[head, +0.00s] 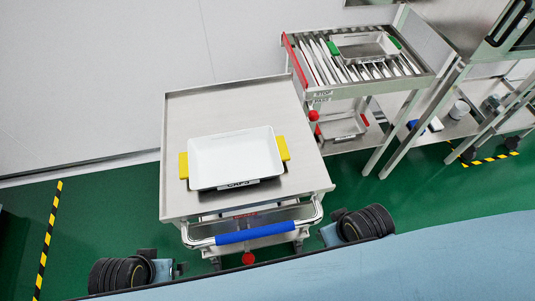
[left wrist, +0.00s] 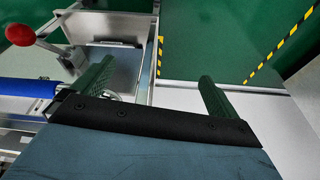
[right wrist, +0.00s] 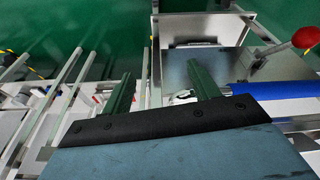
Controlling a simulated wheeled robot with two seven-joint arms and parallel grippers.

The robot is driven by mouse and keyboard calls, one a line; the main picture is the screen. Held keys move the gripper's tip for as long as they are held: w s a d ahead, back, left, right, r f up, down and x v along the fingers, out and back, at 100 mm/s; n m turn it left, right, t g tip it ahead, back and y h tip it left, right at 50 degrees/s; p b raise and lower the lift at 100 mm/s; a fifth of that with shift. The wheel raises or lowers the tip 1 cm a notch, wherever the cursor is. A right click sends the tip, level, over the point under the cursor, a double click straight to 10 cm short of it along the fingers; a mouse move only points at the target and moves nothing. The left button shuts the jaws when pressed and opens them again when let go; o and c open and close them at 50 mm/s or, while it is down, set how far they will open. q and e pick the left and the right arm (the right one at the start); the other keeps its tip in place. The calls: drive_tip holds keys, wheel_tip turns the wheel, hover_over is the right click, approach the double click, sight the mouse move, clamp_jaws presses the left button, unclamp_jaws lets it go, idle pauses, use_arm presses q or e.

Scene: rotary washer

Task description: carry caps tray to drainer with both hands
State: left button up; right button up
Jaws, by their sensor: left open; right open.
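The caps tray (head: 236,152) is a white rectangular tray with a "CAPS" label on its front and a yellow handle on each side. It sits on the steel top of a cart (head: 190,110). The wrist views show spread, empty green fingers on the left (left wrist: 150,88) and right (right wrist: 161,86).
A steel tray with green handles (head: 365,47) rests on the drainer. The cart has a blue push handle (head: 254,234) and a red knob (head: 248,258). Another tray (head: 342,126) is on a lower shelf. Green floor lies left of the cart.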

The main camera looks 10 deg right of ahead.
wheel_tip(320, 180, up, 3)
use_arm(q)
drive_tip(key=w+d+r+n, duration=0.3)
drive_tip(key=w, duration=0.1)
drive_tip(key=w+d+r+n+h, duration=0.1)
drive_tip(key=w+d+r+n, duration=0.1)
drive_tip(key=w+r+n, duration=0.1)
drive_tip(key=w+d+r+n+g+h, duration=0.1)
drive_tip(key=w+d+r+n, duration=0.2)
drive_tip(key=w+r, duration=0.2)
drive_tip(key=shift+w+d+r+p, duration=0.2)
drive_tip(key=shift+d+r+p, duration=0.1)
drive_tip(key=shift+p, duration=0.1)
drive_tip(key=w+d+r+n+g, duration=0.1)
drive_tip(key=w+r+n, duration=0.1)
drive_tip(key=w+n, duration=0.25)
wheel_tip(320, 180, up, 6)
drive_tip(key=n+g+y, duration=0.1)
drive_tip(key=n+y, duration=0.1)
drive_tip(key=n, duration=0.4)
hover_over(183, 164)
use_arm(e)
wheel_tip(183, 164, up, 16)
drive_tip(key=m+t, duration=0.1)
drive_tip(key=m, duration=0.1)
hover_over(280, 147)
drive_tip(key=s, duration=0.5)
use_arm(q)
drive_tip(key=shift+r, duration=0.15)
